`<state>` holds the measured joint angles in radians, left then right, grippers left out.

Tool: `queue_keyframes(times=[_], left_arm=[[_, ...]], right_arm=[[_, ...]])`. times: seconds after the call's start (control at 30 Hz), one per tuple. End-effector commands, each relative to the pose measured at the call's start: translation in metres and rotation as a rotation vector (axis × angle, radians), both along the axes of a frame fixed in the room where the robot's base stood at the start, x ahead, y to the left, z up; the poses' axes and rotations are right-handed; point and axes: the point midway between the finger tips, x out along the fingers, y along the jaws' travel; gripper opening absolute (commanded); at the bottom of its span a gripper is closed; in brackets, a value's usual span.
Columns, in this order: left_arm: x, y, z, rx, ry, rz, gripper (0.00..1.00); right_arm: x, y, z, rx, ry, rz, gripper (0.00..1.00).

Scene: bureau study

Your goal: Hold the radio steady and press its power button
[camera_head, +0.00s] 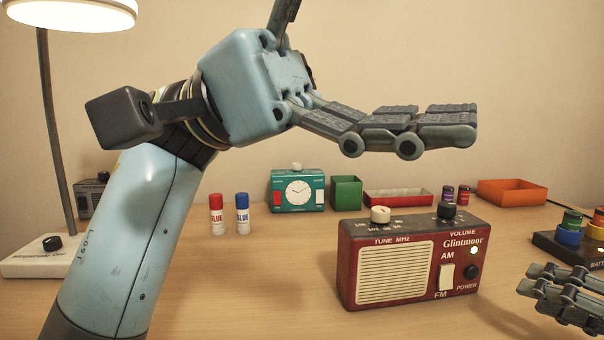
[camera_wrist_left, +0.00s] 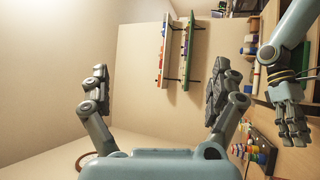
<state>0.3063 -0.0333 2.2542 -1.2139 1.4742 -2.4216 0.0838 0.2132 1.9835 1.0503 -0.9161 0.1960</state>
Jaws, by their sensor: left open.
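The red and black radio (camera_head: 400,262) stands upright on the desk, its front towards me. Its power button (camera_head: 471,271) is a round black knob at the lower right of the front, beside a cream AM/FM switch (camera_head: 446,278). A small pale light (camera_head: 474,250) sits above the button. My left gripper (camera_wrist_left: 160,75) is open and empty; in the head view one finger reaches right, high above the radio, and the other runs off the top edge. My right gripper (camera_head: 540,285) is just right of the radio, apart from it, its fingers pointing left. It also shows in the left wrist view (camera_wrist_left: 292,125).
Behind the radio are two glue sticks (camera_head: 229,214), a teal clock (camera_head: 298,190), a green box (camera_head: 346,192), a red tray (camera_head: 398,197) and an orange tray (camera_head: 512,192). A battery stand (camera_head: 550,246) is at right, a lamp (camera_head: 40,258) at left. Desk left of the radio is clear.

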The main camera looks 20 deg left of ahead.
Motion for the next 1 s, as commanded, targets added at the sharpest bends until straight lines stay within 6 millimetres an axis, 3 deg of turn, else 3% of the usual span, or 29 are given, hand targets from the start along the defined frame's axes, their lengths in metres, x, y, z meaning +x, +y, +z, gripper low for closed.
queue_keyframes(times=[0.17,0.3,0.43,0.6,0.8,1.0], left_arm=[[0.066,0.014,-0.055,0.071,0.483,0.031,0.94],[0.12,0.038,-0.12,0.096,0.924,0.085,0.94],[0.157,0.069,-0.182,0.079,1.284,0.147,0.94],[0.182,0.106,-0.242,0.03,1.599,0.216,0.94],[0.192,0.126,-0.272,-0.012,1.75,0.252,0.94],[0.204,0.108,-0.273,-0.02,1.762,0.252,0.94]], right_arm=[[0.0,0.0,0.0,0.0,0.0,0.0,0.38],[0.0,0.0,0.0,0.0,0.0,0.0,0.38],[0.0,0.0,0.0,0.0,0.0,0.0,0.38],[0.0,0.0,0.0,0.0,0.0,0.0,0.38],[0.0,0.0,0.0,0.0,0.0,0.0,0.38],[0.0,0.0,0.0,0.0,0.0,0.0,0.38]])
